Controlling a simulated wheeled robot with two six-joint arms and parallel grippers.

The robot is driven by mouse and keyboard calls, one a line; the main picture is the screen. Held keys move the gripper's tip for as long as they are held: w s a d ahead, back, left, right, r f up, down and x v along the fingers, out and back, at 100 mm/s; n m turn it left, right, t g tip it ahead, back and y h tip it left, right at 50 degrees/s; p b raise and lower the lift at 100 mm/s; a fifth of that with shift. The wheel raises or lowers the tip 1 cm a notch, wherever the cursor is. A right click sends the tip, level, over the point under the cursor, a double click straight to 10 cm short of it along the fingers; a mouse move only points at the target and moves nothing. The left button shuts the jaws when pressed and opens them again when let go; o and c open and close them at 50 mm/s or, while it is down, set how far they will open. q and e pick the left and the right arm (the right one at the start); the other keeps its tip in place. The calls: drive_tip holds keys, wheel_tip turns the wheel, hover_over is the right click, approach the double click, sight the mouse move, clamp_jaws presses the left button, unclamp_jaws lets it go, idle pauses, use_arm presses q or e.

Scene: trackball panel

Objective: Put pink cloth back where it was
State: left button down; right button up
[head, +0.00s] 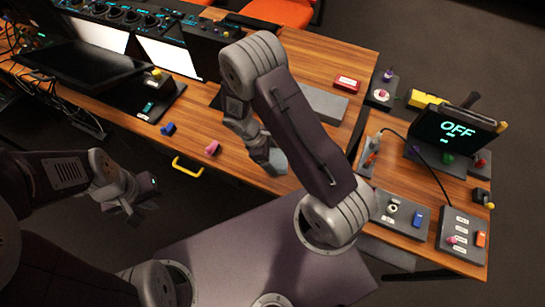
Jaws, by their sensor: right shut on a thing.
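A small pink thing (212,148) lies on the wooden table near its front edge, left of my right gripper; it is too small to tell if it is cloth. No other clear pink cloth shows. My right gripper (268,163) points down over the table's front part and is shut on a small grey thing (279,162), partly hidden by the fingers. My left gripper (140,210) is empty, its fingers apart, in front of the table and well away from the pink thing.
A blue piece (168,129) lies left of the pink thing, and a yellow handle (187,167) sits at the table edge. A grey block (325,104) and red box (346,84) lie behind my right arm. An OFF screen (455,130) and switch panels (403,217) fill the right table.

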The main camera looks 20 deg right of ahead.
drive_tip(key=o, duration=1.1)
drive_tip(key=shift+f, duration=0.1)
drive_tip(key=shift+o, duration=0.2)
drive_tip(key=shift+r, duration=0.3)
drive_tip(key=p+v, duration=0.2)
drive_tip(key=v, duration=1)
drive_tip(key=s+d+r+m+t+y, duration=0.3)
drive_tip(key=s+m, duration=0.5)
drive_tip(key=m, duration=0.5)
wheel_tip(320, 180, up, 2)
drive_tip(key=shift+r+y, duration=0.1)
drive_tip(key=shift+y, duration=0.5)
